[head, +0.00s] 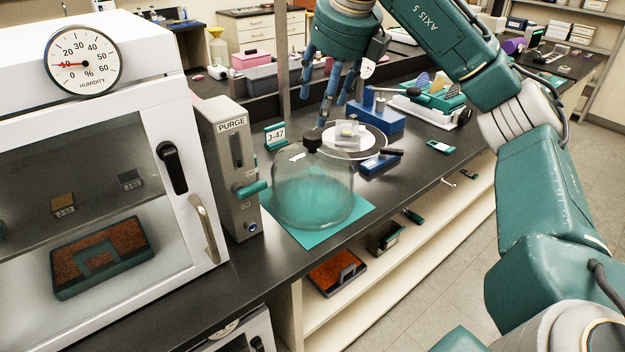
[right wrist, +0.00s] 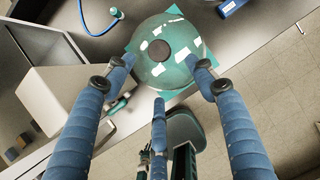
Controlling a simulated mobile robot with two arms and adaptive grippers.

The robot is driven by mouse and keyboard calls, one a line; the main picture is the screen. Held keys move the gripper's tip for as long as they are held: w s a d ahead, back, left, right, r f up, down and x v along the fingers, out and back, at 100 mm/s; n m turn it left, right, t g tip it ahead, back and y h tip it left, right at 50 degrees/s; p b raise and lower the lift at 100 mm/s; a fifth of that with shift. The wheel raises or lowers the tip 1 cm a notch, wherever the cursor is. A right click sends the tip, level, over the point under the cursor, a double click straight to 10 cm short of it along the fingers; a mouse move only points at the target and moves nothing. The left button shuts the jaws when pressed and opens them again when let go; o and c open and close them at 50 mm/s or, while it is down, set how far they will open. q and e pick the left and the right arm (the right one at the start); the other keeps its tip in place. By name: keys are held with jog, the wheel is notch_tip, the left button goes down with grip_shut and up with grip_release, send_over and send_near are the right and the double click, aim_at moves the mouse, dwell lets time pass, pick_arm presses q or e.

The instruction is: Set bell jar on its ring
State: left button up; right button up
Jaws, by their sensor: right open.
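The clear bell jar (head: 312,195) stands upright on a teal mat (head: 362,208) near the bench's front edge. Its black knob (head: 312,143) is on top. Behind it and to its right is a round pale plate with a dark rim, which looks like the ring (head: 372,146); it carries a small clear-and-white block (head: 347,130). My right gripper (head: 336,108) is open and empty, fingers pointing down, above and behind the jar. My left gripper is out of view.
A white humidity cabinet (head: 205,215) and the grey PURGE unit (head: 228,160) stand left of the jar. A J-47 sign (head: 275,136) stands behind it. Blue apparatus (head: 378,118) and a dark-handled blue tool (head: 380,161) are to the right. An open shelf (head: 400,240) lies below the bench.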

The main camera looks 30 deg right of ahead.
send_over(313, 135)
jog(key=s, duration=0.3)
jog(key=f, duration=0.5)
jog(key=shift+w+d, duration=0.15)
jog(key=shift+d, duration=0.15)
jog(key=shift+w+a+f+p, duration=0.2)
jog(key=shift+f+p, duration=0.2)
jog(key=p+x, duration=0.1)
jog(key=x, duration=0.2)
jog(key=shift+w+a+f, duration=0.2)
jog(key=shift+f, duration=0.05)
jog(key=shift+w+f, duration=0.2)
jog(key=shift+f, duration=0.25)
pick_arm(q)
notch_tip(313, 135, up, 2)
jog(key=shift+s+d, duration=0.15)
pick_arm(e)
jog(key=shift+r, duration=0.1)
grip_shut()
